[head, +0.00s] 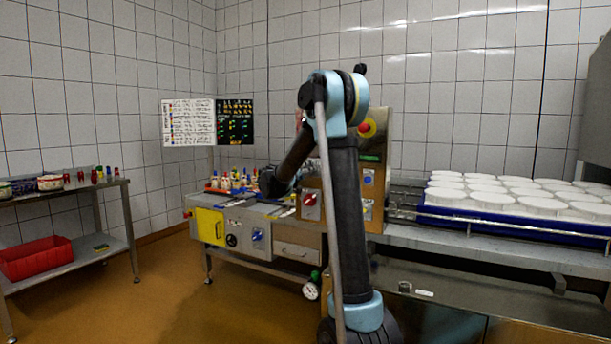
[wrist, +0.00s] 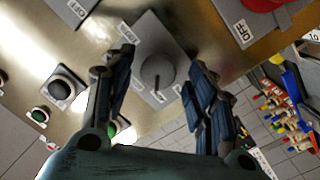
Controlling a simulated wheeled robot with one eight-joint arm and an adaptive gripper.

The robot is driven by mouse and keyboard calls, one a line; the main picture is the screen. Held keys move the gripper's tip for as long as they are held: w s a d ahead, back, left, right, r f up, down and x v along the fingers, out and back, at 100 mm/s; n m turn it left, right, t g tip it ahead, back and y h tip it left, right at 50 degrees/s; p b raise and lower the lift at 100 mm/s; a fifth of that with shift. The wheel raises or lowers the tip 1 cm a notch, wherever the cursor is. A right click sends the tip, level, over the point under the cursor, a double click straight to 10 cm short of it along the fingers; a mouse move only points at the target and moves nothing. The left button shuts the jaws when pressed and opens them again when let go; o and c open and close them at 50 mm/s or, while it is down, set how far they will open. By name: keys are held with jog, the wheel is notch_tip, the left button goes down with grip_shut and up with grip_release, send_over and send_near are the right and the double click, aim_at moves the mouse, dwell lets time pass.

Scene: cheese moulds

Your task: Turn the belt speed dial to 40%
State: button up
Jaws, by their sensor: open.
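A grey round dial (wrist: 157,72) with a dark pointer line sits on a square grey plate in the wrist view. Small white labels lie around it, too small to read surely, so I cannot tell its setting. My gripper (wrist: 159,66) is open, with one dark finger on each side of the dial. I cannot tell whether the fingers touch it. In the head view my gripper (head: 269,183) is a dark shape by the machine, and I cannot make out the dial there.
A red knob (head: 310,200) on a grey plate is close by. Small bottles (wrist: 287,110) stand beside the machine. White moulds (head: 490,200) fill the right conveyor. The left floor (head: 165,275) is clear.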

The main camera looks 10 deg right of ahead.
jog(key=v, duration=1.1)
jog(key=shift+f, duration=0.1)
jog(key=s+d+f+g+y, duration=0.1)
jog(key=s+d+f+g, duration=0.1)
jog(key=s+d+f, duration=0.45)
jog(key=s+d+f+g+y, duration=0.1)
jog(key=s+d+g+y, duration=0.15)
jog(key=s, duration=0.65)
jog(key=s+d+f+g+y, duration=0.1)
jog(key=s+d+f+g, duration=0.25)
jog(key=s+d, duration=0.35)
jog(key=s+a+f+g+y, duration=0.1)
jog(key=s+a+f+y, duration=0.1)
jog(key=s+f, duration=0.3)
jog(key=s+a+f+n+g+y, duration=0.1)
jog(key=s+a+f+y, duration=0.2)
jog(key=s, duration=0.9)
jog(key=s+a+f+g+y, duration=0.1)
jog(key=s+a+f+y, duration=0.1)
jog(key=s+f, duration=0.6)
jog(key=shift+s+a+f, duration=0.4)
jog(key=shift+a+f, duration=0.2)
jog(key=shift+f, duration=0.05)
jog(key=shift+y, duration=0.25)
